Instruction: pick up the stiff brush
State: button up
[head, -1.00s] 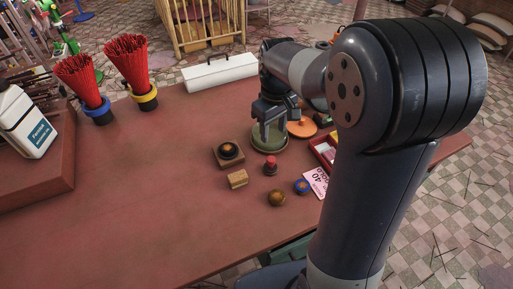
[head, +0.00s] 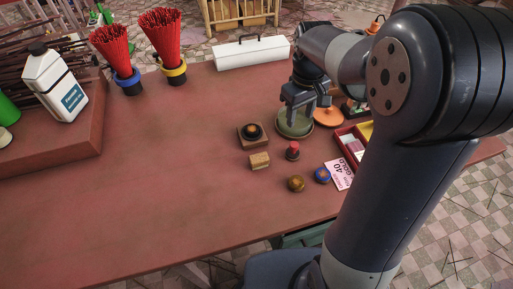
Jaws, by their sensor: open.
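I cannot clearly make out a stiff brush. A small tan block (head: 260,161) on the table, left of the red-topped piece, could be it, but it is too small to tell. My gripper (head: 302,119) is open and empty, pointing down over or just in front of the green round dish (head: 294,130). It is above and to the right of the tan block, apart from it. My arm hides part of the table's right side.
Near the dish are a square wooden block with a dark round top (head: 252,132), a red-topped piece (head: 293,151), two small balls (head: 296,183), a pink card (head: 340,174) and a red tray (head: 348,146). A white toolbox (head: 251,53) stands behind. The table's (head: 150,190) left front is clear.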

aim_at(261, 159)
jog(key=l+u, duration=0.25)
jog(key=u, duration=0.15)
jog(key=l+u, duration=0.45)
jog(key=u, duration=0.3)
